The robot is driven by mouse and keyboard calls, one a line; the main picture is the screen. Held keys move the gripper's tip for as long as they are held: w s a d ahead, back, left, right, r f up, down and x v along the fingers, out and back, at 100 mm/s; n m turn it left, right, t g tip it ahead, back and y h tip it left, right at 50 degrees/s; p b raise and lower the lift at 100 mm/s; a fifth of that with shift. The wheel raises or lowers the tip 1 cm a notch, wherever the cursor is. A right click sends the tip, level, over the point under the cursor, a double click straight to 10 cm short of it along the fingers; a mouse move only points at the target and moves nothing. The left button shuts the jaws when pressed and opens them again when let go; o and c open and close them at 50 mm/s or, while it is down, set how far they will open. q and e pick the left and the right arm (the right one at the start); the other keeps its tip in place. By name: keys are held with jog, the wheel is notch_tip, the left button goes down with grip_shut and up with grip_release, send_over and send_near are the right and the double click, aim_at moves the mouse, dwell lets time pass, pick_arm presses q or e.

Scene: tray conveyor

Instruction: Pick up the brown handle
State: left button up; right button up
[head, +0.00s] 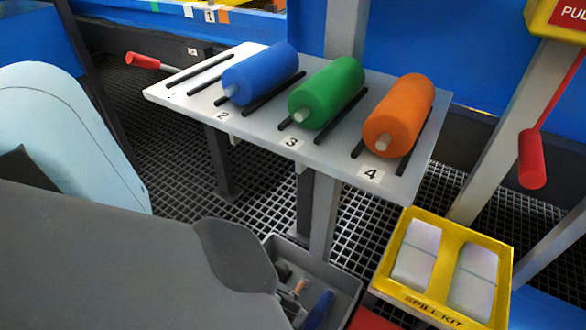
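A small brown-orange piece (300,287) shows in the open grey bin (345,277) at the bottom centre. It may be the brown handle, but it is too small to tell. A blue handle-like piece (318,309) lies to its right, and dark pieces lie at its left. A large grey rounded form in the foreground hides the left part of the bin. Neither of my grippers is in view.
A grey table (262,126) holds blue (260,74), green (327,92) and orange (399,114) rollers beside number labels. A yellow spill kit box (500,290) stands right of the bin. A red pull handle (532,159) hangs at right. Black grating covers the floor.

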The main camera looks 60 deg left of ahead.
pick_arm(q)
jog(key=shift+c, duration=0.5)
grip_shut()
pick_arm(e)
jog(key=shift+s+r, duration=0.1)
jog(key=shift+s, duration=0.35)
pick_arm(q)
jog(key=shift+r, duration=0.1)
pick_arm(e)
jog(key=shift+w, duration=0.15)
